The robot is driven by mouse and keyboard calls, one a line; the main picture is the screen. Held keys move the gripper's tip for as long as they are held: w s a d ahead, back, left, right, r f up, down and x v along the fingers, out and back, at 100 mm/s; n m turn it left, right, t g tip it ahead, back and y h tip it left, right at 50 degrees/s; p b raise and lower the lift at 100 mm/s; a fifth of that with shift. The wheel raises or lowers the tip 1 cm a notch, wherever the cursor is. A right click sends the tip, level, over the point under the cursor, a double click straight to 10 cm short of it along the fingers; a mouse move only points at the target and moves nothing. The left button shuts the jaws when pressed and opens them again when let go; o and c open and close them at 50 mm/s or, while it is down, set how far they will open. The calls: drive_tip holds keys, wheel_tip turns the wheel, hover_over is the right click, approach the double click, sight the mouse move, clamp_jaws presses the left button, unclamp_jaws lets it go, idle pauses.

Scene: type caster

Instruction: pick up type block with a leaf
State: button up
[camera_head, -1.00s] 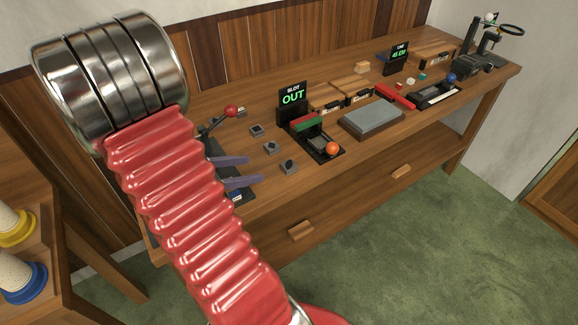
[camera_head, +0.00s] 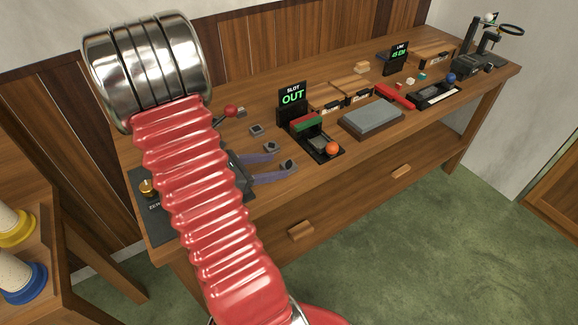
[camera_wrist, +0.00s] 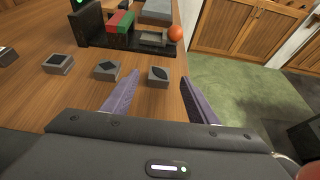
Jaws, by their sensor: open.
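The type block with a leaf (camera_wrist: 158,76) is a small grey block with a dark pointed oval on its top. In the wrist view it is the rightmost of three blocks. It also shows in the head view (camera_head: 289,165) as the nearest of the row. My gripper (camera_wrist: 160,73) is open, with its purple fingers pointing at this block. The fingertips appear on either side of it, apart from it; the exact depth is hard to judge. In the head view my gripper (camera_head: 284,167) is partly hidden behind my red arm.
A block with a dark diamond (camera_wrist: 106,70) sits close left of the leaf block, and another grey block (camera_wrist: 59,63) lies further left. Beyond are the black slot device with an orange ball (camera_head: 333,149) and a grey slab (camera_head: 372,121). The bench's front edge is close on the right.

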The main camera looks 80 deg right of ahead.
sight(289, 164)
drive_tip(key=shift+x, duration=2.6)
drive_tip(key=shift+f, duration=0.1)
drive_tip(key=c, duration=1.3)
drive_tip(key=shift+o, duration=0.2)
wheel_tip(289, 164, up, 10)
